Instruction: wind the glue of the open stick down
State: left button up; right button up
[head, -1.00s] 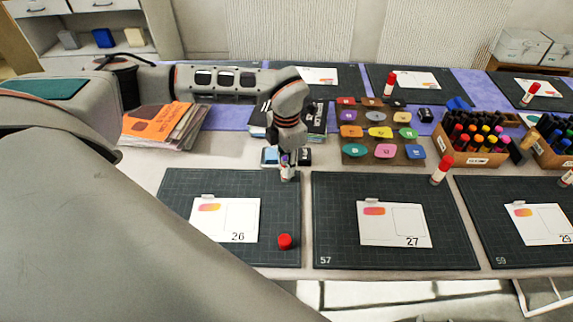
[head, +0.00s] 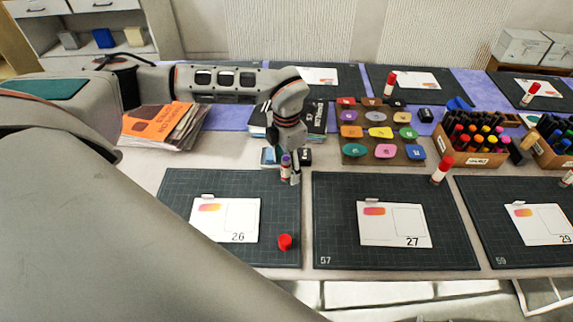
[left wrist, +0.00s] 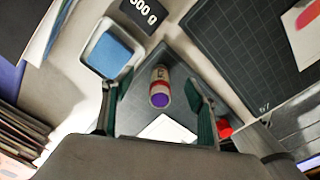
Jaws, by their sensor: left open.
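The open glue stick (head: 285,166) stands near the far right corner of the mat with card 26. In the left wrist view the stick (left wrist: 160,88) is seen from above, its purple glue showing at the top of a white and red barrel. My left gripper (head: 291,174) is over it, pointing down. In the left wrist view its fingers (left wrist: 153,92) are open, one on each side of the stick, with gaps showing. The red cap (head: 285,242) lies on the same mat, nearer the front; it also shows in the left wrist view (left wrist: 224,128). My right gripper is out of view.
A dish with a blue sponge (left wrist: 110,52) and a black 500 g block (left wrist: 143,14) are close beyond the stick. Card 26 (head: 230,222) lies on the mat (head: 180,183). A capped glue stick (head: 441,171) stands near the mat with card 27 (head: 396,224).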

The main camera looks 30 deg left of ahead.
aim_at(286, 158)
pick_arm(q)
jog(key=shift+r, duration=0.2)
jog(key=shift+r+p, duration=2.2)
jog(key=shift+r, duration=1.35)
jog(key=shift+s, duration=0.1)
